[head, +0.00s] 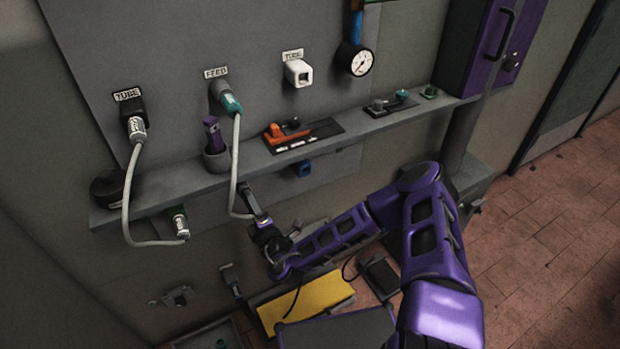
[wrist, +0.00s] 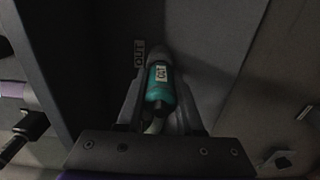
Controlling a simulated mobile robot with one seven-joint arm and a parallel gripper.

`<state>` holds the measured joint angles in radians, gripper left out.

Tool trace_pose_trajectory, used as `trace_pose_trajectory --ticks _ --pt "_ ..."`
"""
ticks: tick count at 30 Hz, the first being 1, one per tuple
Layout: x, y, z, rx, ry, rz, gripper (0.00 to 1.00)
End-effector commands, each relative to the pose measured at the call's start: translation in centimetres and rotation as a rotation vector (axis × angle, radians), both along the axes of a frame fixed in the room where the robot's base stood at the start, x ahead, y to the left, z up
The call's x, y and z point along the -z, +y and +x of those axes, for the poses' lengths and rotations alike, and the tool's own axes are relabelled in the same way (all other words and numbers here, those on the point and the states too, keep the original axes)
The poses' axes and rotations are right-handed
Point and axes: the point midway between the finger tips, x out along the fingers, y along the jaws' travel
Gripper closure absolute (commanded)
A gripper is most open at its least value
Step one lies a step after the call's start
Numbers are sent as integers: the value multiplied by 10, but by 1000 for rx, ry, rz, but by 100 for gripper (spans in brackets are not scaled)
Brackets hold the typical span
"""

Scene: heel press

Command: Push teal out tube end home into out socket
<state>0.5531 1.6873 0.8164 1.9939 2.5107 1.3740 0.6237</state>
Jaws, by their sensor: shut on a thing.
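In the wrist view the teal out tube end (wrist: 159,88) with its white OUT label sits between the fingers of my gripper (wrist: 160,100), which is shut on it. Its far end meets the grey out socket (wrist: 158,58), beside an OUT plate (wrist: 139,54) on the dark wall. I cannot tell how deep it sits in the socket. In the head view my gripper (head: 259,226) is below the shelf, at the lower end of a pale tube (head: 234,170) from the FEED port. The teal out end and socket are hidden there.
The grey shelf (head: 190,178) runs above my gripper, with an orange-handled device (head: 288,133) and a purple-handled tool in a cup (head: 213,140). Another pale tube (head: 127,200) hangs at left. A yellow panel (head: 305,300) lies below my arm.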

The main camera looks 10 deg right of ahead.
Motion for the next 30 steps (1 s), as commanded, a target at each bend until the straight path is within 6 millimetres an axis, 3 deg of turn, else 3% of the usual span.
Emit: trace_pose_trajectory --ticks 10,11,16,26,30 --pt "0 2 7 1 -1 0 100" --pt "0 2 7 1 0 0 61" --pt "0 2 7 1 0 0 30" --pt "0 1 5 1 0 0 29" --pt "1 -3 -8 0 3 0 29"
